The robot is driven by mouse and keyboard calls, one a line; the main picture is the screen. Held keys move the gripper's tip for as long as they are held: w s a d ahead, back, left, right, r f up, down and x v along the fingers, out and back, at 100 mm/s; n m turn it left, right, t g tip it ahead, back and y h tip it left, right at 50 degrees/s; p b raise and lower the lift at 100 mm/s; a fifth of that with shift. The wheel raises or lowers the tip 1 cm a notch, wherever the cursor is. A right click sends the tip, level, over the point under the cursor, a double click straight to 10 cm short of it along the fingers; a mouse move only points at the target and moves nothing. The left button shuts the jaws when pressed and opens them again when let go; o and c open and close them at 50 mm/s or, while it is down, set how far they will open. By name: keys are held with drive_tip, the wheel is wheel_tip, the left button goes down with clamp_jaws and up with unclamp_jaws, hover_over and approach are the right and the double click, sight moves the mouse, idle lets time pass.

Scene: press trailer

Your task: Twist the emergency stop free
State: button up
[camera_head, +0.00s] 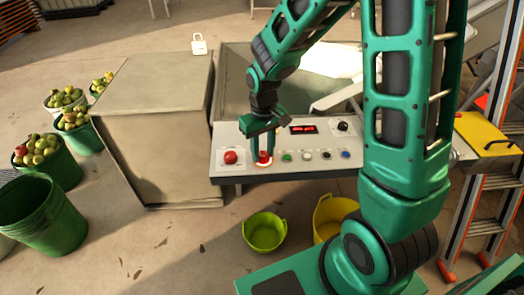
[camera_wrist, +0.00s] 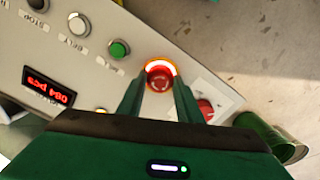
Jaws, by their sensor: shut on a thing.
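The emergency stop (camera_head: 264,157) is a red knob with a lit ring around its base, on the sloped control panel (camera_head: 221,146). In the wrist view the red knob (camera_wrist: 160,80) sits between my two fingertips, with the ring glowing white and orange around its far side. My gripper (camera_head: 263,152) points down at the panel and is shut on the knob. The fingers hide part of the knob's sides in both views.
A green button (camera_head: 287,156) and several others line the right. A red display (camera_head: 303,128) and a black knob (camera_head: 343,126) are above. Tubs (camera_head: 265,231) stand below.

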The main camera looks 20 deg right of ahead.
sight(263, 153)
drive_tip(key=m, duration=0.6)
idle(0.6)
drive_tip(key=o, duration=1)
drive_tip(key=shift+o, duration=0.2)
wheel_tip(263, 153, up, 11)
drive_tip(key=shift+f, duration=0.15)
